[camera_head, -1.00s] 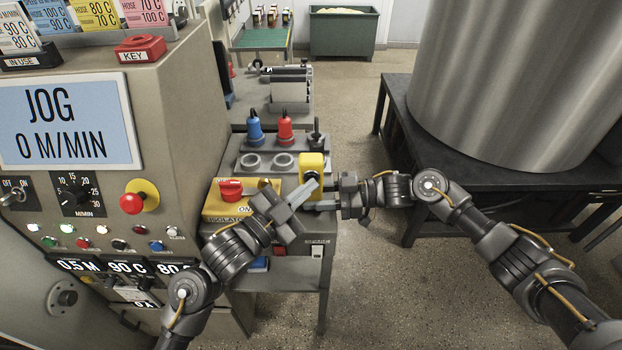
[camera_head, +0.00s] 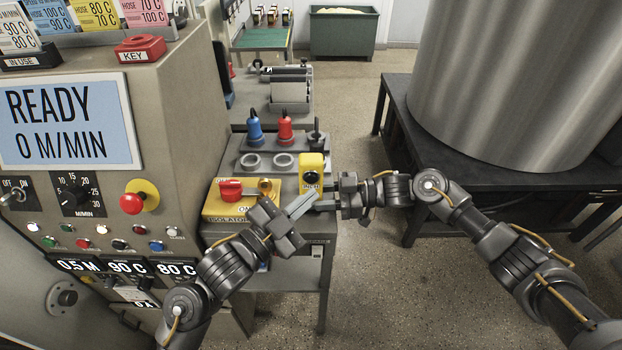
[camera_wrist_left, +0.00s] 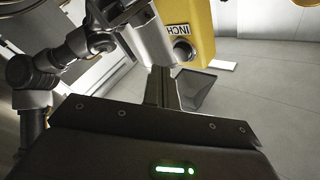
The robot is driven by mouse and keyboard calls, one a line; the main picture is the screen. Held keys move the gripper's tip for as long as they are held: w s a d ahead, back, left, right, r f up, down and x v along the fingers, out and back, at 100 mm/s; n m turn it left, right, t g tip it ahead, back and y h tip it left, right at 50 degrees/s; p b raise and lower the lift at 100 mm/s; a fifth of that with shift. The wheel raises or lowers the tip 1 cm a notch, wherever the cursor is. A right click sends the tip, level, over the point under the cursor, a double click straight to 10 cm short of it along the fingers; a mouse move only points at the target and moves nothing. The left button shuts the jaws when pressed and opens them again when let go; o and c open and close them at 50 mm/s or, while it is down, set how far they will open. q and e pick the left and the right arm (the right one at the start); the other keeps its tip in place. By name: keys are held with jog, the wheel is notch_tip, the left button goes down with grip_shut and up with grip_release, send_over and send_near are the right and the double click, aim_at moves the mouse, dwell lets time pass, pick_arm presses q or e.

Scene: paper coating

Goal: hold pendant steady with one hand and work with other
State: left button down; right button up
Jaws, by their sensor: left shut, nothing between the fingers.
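The yellow pendant (camera_head: 312,168) stands upright at the right edge of the grey bench. Its black button, marked INCH, is uncovered and shows in the left wrist view (camera_wrist_left: 183,50). My right gripper (camera_head: 324,197) reaches it from the right and is shut on its lower part; the contact is partly hidden. My left gripper (camera_head: 314,195) is shut and empty, its tips just below and in front of the pendant. In the left wrist view the shut fingers (camera_wrist_left: 161,80) point toward the pendant, apart from the button. The machine screen (camera_head: 65,122) reads READY, 0 M/MIN.
The yellow isolator box (camera_head: 222,208) with a red handle sits close to my left gripper. Blue (camera_head: 254,128) and red (camera_head: 285,127) plugs stand behind. The control cabinet (camera_head: 170,95) bounds the left. Floor is clear on the right, before the black table (camera_head: 450,166).

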pick_arm(q)
jog(key=shift+s, duration=2)
pick_arm(e)
jog(key=o, duration=0.8)
jog(key=shift+o, duration=0.2)
jog(key=d+r, duration=0.1)
jog(key=d, duration=1.1)
